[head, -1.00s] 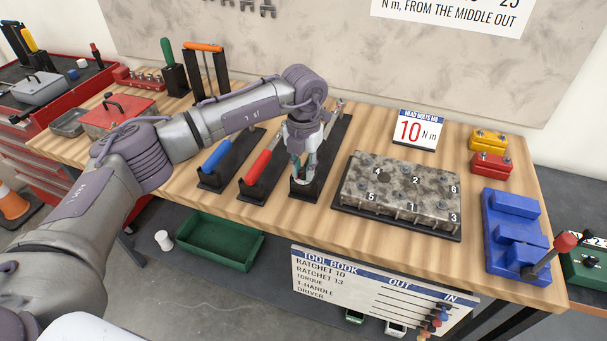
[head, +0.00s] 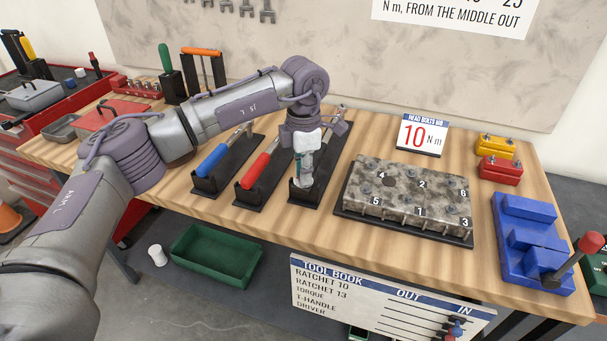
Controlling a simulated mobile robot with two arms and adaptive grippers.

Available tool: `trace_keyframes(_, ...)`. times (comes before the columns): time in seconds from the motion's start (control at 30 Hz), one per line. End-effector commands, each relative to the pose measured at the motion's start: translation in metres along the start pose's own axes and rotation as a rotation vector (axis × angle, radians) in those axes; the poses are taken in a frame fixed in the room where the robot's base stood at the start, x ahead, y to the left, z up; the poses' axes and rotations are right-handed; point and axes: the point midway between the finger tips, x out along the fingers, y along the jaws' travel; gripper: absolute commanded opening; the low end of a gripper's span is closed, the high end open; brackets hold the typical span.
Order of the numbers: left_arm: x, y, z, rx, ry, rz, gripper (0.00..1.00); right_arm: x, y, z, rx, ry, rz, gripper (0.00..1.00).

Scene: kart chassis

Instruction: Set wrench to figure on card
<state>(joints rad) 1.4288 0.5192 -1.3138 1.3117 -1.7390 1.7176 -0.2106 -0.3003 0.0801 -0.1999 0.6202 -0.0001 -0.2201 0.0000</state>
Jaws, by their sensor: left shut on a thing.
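My left gripper (head: 302,178) points down over the near end of the third black tool holder (head: 311,196), shut on the handle of the wrench lying there. The wrench's handle is mostly hidden by my gripper and wrist; its metal end (head: 340,110) shows at the far end of the holder. The card (head: 422,134) stands upright behind the engine block and reads "HEAD BOLTS M8, 10 N m". The grey speckled engine block (head: 410,195), with bolts numbered 1 to 6, sits on a black tray to the right. My right gripper is out of view.
A blue-handled tool (head: 212,160) and a red-handled tool (head: 256,170) lie in holders left of my gripper. A blue vice-like block (head: 530,240) and red (head: 500,170) and yellow (head: 497,146) holders stand at right. Bare wood lies around the block.

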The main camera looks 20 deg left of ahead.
Motion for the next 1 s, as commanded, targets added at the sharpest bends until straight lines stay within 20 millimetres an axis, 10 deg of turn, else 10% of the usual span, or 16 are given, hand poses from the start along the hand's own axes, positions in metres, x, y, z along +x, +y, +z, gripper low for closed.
trace_keyframes(0.77, -0.0012, 0.0007, 0.0002, 0.107, -0.002, 0.002, 0.0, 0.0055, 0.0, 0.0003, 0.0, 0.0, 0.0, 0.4)
trace_keyframes(0.8, -0.0012, 0.0007, 0.0002, 0.107, -0.002, 0.002, 0.25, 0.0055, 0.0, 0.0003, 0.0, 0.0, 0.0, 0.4)
trace_keyframes(1.0, -0.0008, 0.0006, 0.0001, 0.106, -0.001, 0.002, 0.47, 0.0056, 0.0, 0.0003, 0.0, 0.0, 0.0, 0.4)
